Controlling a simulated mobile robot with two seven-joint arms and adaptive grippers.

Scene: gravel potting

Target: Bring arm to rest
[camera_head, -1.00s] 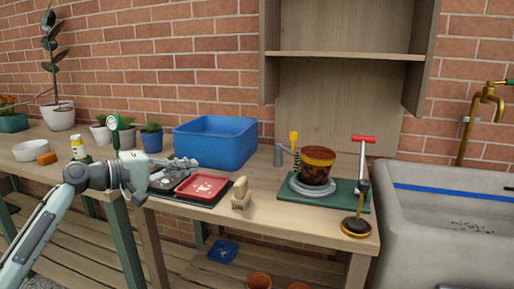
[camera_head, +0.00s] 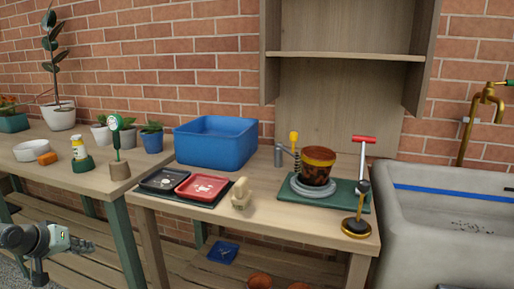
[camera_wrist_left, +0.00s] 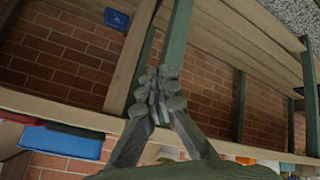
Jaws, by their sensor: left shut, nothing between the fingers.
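My left gripper (camera_head: 86,246) is low at the left of the head view, below the tabletop height and in front of the left bench. In the left wrist view its fingers (camera_wrist_left: 158,98) are together with nothing between them. It is apart from every object. My right gripper is not in view.
The potting bench (camera_head: 270,225) holds a blue tub (camera_head: 215,143), a red tray (camera_head: 202,187), a black tray (camera_head: 163,179) and a brown pot (camera_head: 317,166) on a green mat. The left bench (camera_head: 75,180) carries several pots. A stone sink (camera_head: 450,230) stands right.

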